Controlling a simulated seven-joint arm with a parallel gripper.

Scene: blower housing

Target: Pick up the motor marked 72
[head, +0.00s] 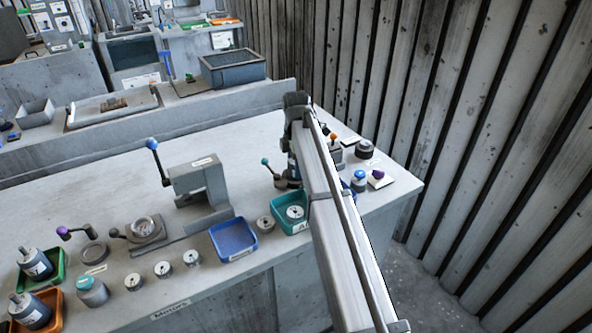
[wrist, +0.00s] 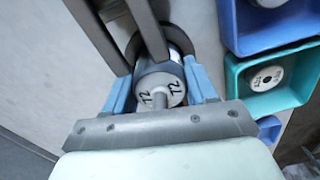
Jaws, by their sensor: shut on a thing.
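The motor marked 72 (wrist: 162,88) is a grey cylinder with a thin shaft pointing toward the wrist camera. Black "72" marks show on its end face. My gripper (wrist: 158,92) is shut on it, with one light blue finger on each side. A dark grey ring and bars (wrist: 151,30) show just beyond the motor. I cannot tell whether the motor touches them. In the head view my arm reaches over the bench's right part, and the motor cannot be made out clearly there.
A teal tray (head: 276,222) holding a round disc and an empty blue tray (head: 233,240) stand at the bench's front edge. A grey press with a blue-knobbed lever (head: 200,180) stands left of my arm. Other motors sit in green (head: 57,277) and orange trays at the far left.

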